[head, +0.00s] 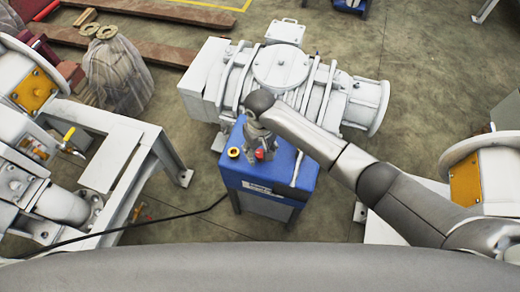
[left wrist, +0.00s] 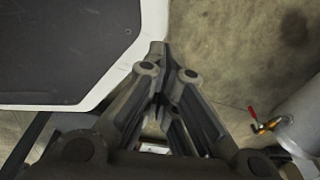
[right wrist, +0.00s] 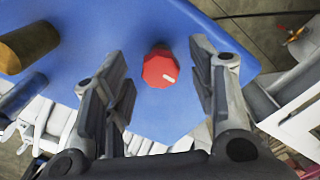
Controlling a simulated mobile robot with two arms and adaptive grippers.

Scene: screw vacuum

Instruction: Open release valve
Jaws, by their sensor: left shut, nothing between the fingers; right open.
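A red faceted knob with a white mark (right wrist: 161,70) sits on top of the blue unit (right wrist: 190,110). In the head view the red knob (head: 259,154) shows just below my right gripper (head: 260,147) on the blue unit (head: 290,190). In the right wrist view my right gripper (right wrist: 157,58) is open, with one finger on each side of the knob and visible gaps; I cannot tell the height difference. My left gripper (left wrist: 160,52) is shut and empty, away from the knob, and is not seen in the head view.
A yellow cap (head: 233,152) stands left of the knob. A large white pump (head: 280,70) lies behind the blue unit. A white frame (head: 150,150) with a small lever valve (head: 68,136) is on the left. A dark cable (head: 150,220) crosses the floor.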

